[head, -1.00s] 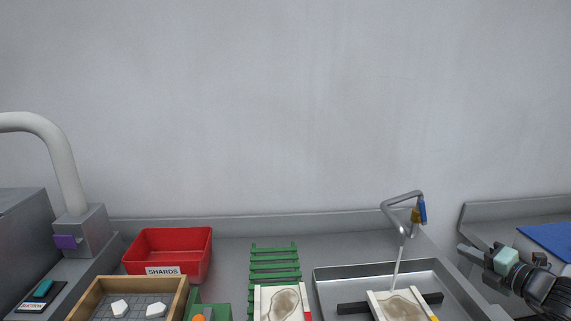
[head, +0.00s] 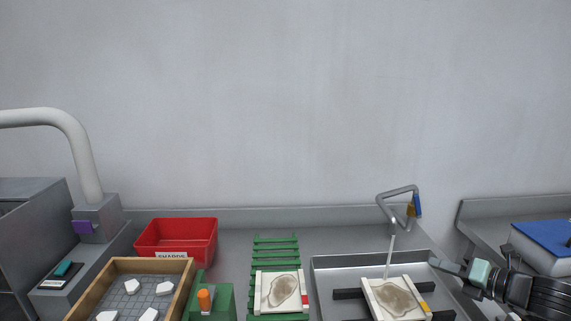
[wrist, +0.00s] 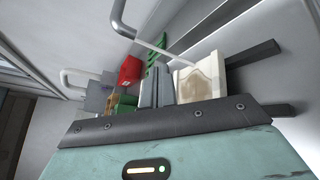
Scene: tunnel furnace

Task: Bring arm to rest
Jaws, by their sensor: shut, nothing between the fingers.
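My gripper (head: 449,265) is at the right of the head view, over the right rim of the metal basin (head: 321,285). It points left, and its fingers are shut and empty. In the wrist view the closed fingers (wrist: 157,88) stand up in the middle of the picture. A white tile with a brown patch (head: 395,298) lies on dark bars in the basin, left of my gripper. It also shows in the wrist view (wrist: 205,77), just right of the fingers and apart from them as far as I can tell.
A tap with a blue tag (head: 417,205) stands behind the basin, with a thin white rod or stream below it. A second patterned tile (head: 282,291) lies on a green rack (head: 275,247). A red bin (head: 178,238), a wooden tray (head: 88,293) and a blue item (head: 546,240) stand around.

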